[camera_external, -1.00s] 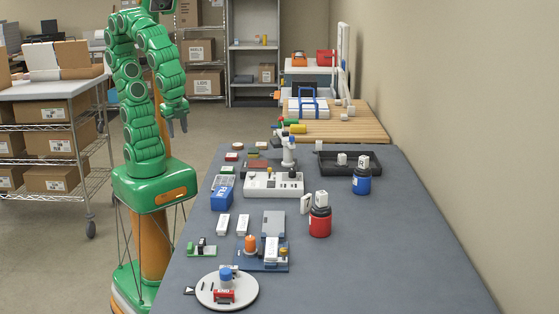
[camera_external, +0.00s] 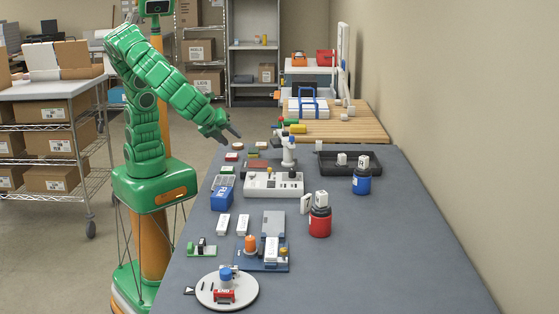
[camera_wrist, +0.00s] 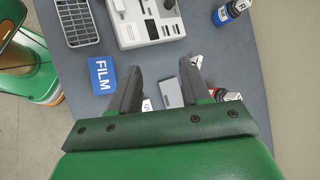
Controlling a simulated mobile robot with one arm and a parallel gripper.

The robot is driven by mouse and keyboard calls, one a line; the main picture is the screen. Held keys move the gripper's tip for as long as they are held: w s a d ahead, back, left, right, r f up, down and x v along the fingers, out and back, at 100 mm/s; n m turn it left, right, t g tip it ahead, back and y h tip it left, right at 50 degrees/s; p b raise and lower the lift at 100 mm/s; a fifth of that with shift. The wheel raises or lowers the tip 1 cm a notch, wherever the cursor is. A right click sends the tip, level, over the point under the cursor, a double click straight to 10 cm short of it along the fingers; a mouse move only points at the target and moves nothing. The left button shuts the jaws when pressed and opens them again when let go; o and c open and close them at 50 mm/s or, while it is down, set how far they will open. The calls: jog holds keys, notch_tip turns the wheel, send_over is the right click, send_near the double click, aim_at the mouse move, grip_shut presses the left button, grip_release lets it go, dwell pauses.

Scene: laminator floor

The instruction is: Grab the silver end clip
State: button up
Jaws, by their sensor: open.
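My gripper (camera_external: 233,131) is open and empty, held in the air above the far left part of the grey table. In the wrist view my gripper (camera_wrist: 160,75) points down, its two dark fingers apart, with a flat grey block (camera_wrist: 171,93) on the table far below between them. That grey block (camera_external: 273,221) lies mid-table in the external view, behind a blue fixture (camera_external: 247,264). I cannot surely make out the silver end clip; small metallic parts near the round white plate (camera_external: 211,299) and on a small green board (camera_external: 207,251) are too small to tell.
A white device with sockets (camera_external: 262,185), a blue FILM box (camera_external: 222,193), a red bottle (camera_external: 320,222), a blue bottle (camera_external: 361,181) and a black tray (camera_external: 372,170) stand on the table. White blocks (camera_external: 223,224) lie near the middle. The right front of the table is clear.

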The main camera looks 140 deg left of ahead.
jog(key=w+d+f+m+t+y, duration=0.1)
jog(key=w+d+f+m+t, duration=0.2)
jog(key=w+d, duration=0.4)
jog(key=w+d+f+m+t+y, duration=0.2)
jog(key=w+d+f+m, duration=0.15)
jog(key=w+m, duration=0.45)
jog(key=w+d+f+m+t+h, duration=0.1)
jog(key=w+d+f+m, duration=0.1)
jog(key=d, duration=0.5)
jog(key=w+d+f+m+t+h, duration=0.1)
jog(key=w+d+f+m+t, duration=0.1)
jog(key=w+d+f, duration=0.2)
jog(key=w+d+f+m+t, duration=0.1)
jog(key=w+d+f+m, duration=0.2)
jog(key=d+f, duration=0.4)
jog(key=shift+d+f+t+h, duration=0.15)
jog(key=shift+d+t+h, duration=0.2)
jog(key=shift+d, duration=1.3)
jog(key=shift+f+x, duration=0.15)
jog(key=shift+x, duration=1.75)
jog(key=shift+f+x, duration=0.2)
jog(key=shift+x, duration=1.7)
jog(key=shift+s, duration=0.25)
grip_shut()
